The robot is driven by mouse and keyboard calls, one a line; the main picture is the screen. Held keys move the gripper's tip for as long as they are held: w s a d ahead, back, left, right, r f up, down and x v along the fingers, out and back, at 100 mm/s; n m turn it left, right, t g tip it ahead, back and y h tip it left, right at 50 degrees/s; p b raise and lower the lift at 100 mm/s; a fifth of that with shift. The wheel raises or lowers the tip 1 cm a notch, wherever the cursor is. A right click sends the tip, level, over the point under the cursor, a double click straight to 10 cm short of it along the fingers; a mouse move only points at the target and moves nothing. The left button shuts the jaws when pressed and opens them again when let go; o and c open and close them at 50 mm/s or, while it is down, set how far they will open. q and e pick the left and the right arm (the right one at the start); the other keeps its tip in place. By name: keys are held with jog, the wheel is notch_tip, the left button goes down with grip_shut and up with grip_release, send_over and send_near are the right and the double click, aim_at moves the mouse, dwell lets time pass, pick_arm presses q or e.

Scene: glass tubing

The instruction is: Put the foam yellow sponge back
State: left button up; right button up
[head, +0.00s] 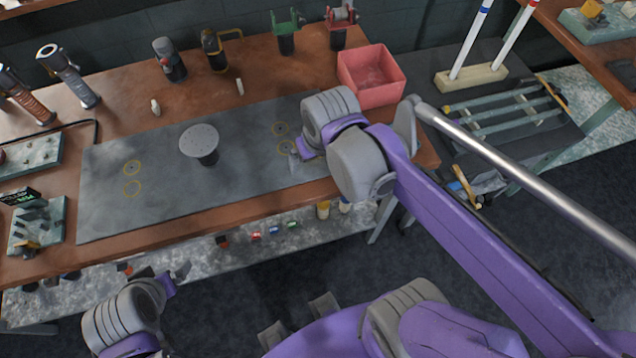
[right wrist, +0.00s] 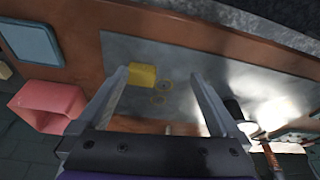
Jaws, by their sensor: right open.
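The yellow sponge (right wrist: 143,76) shows in the right wrist view as a small block on the grey mat (right wrist: 185,60). In the head view the sponge is hidden, apparently behind my right arm. My right gripper (right wrist: 158,75) is open, with the sponge seen between its fingers, closer to the left finger. I cannot tell the exact height gap. In the head view the right gripper (head: 297,155) is over the right end of the mat (head: 120,200). My left gripper (head: 178,272) is low at the left, in front of the bench; its finger opening is unclear.
A red bin (head: 372,78) stands at the back right of the bench. A blue flat tray (right wrist: 32,42) lies beside the mat. Yellow rings (head: 132,188) mark the mat, and a round grey stand (head: 200,142) is on it. Bottles and tools line the back.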

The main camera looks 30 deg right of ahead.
jog(key=s+a+f+n+t, duration=0.1)
jog(key=s+a+f+t, duration=0.1)
jog(key=s+f, duration=0.2)
jog(key=shift+s+a+f, duration=0.15)
jog(key=shift+s+f, duration=0.05)
jog(key=shift+s, duration=0.8)
